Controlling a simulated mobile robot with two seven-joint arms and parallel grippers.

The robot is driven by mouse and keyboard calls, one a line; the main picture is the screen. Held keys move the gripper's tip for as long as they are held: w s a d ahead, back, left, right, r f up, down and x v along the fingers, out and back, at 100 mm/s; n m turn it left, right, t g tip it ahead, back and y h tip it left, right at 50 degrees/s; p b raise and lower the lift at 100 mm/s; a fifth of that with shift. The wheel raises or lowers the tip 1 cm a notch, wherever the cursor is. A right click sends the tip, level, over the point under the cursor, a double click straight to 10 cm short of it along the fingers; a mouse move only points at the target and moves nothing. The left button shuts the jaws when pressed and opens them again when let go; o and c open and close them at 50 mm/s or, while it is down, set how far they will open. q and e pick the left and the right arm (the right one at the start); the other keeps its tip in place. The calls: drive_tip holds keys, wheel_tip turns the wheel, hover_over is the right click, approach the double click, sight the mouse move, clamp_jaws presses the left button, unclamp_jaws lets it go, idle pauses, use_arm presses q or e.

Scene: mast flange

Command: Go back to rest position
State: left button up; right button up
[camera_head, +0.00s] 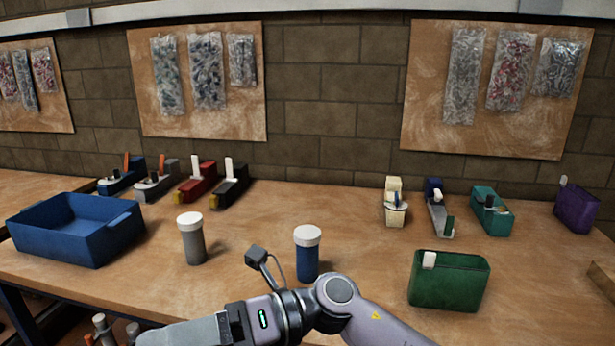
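One of my arms, which looks like the right, comes in at the bottom edge right of centre and reaches left across the table's front. Its wrist carries a small dark camera block. The grey body of its gripper (190,332) runs to the bottom edge at the lower left. Its fingertips do not show, so I cannot tell whether it is open or shut or holds anything. My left gripper is not in view.
A blue bin (75,245), a grey white-capped bottle (191,240), a blue white-capped bottle (307,255) and a green box (448,282) stand on the wooden table (330,215). Several small devices line the back. The blue bottle is just behind my arm.

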drive_tip(key=w+d+m+t+y, duration=0.6)
drive_tip(key=m+t, duration=0.7)
drive_tip(key=m, duration=0.3)
drive_tip(key=w+d+f+m+t+h, duration=0.4)
drive_tip(key=d+f+m+t+h, duration=0.75)
drive_tip(key=m, duration=0.55)
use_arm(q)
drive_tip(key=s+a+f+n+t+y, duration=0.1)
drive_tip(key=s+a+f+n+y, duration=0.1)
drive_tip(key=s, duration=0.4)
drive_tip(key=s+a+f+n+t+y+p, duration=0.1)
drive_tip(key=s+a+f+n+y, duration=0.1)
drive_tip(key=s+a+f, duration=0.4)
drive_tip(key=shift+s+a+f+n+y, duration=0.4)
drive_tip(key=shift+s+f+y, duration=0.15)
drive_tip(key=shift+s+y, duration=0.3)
use_arm(e)
drive_tip(key=s+d+f+m+g+h, duration=0.3)
drive_tip(key=s+d+f+m, duration=0.3)
drive_tip(key=f, duration=0.5)
drive_tip(key=s+d+f+m+g+h, duration=0.3)
drive_tip(key=s+d+f+m+h, duration=0.3)
drive_tip(key=s+d+f, duration=0.4)
wheel_tip(320, 180, down, 2)
drive_tip(key=shift+s+d+f+m, duration=0.1)
drive_tip(key=shift+s+d+m, duration=0.05)
drive_tip(key=shift+d+m, duration=0.3)
